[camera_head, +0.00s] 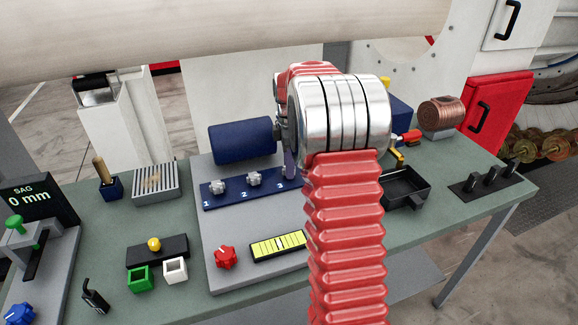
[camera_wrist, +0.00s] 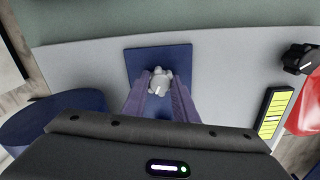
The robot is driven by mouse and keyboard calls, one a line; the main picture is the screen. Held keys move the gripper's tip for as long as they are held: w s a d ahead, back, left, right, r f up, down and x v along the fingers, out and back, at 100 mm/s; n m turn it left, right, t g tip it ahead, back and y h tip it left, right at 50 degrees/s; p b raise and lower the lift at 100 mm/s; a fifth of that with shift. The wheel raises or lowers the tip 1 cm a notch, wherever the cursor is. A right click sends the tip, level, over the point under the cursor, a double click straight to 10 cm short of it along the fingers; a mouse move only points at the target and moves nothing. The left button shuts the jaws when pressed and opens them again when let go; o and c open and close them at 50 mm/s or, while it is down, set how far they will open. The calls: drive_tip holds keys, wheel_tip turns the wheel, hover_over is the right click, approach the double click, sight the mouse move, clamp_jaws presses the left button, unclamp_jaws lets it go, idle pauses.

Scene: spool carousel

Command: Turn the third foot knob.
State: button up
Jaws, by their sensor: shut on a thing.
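A dark blue strip (camera_head: 218,201) on the grey plate carries silver lobed knobs above white numbers 1, 2 and 3. The first knob (camera_head: 219,187) and second knob (camera_head: 254,179) show; the third is hidden behind my arm in the head view. In the wrist view the third foot knob (camera_wrist: 160,82), silver with a white pointer line, sits near the end of the blue strip (camera_wrist: 137,62). My gripper (camera_wrist: 159,87) has its two purple fingers shut on it from both sides. In the head view only a sliver of a purple finger shows beside the 3.
A blue cylinder (camera_head: 240,142) lies behind the strip. A red knob (camera_head: 226,257) and yellow level gauge (camera_head: 280,246) are in front. A black tray (camera_head: 404,187) stands right of my arm.

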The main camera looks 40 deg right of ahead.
drive_tip(key=shift+w+d+r, duration=0.1)
drive_tip(key=shift+r, duration=0.05)
drive_tip(key=o, duration=1.1)
drive_tip(key=shift+c, duration=0.2)
wheel_tip(320, 180, up, 14)
drive_tip(key=shift+f, duration=0.25)
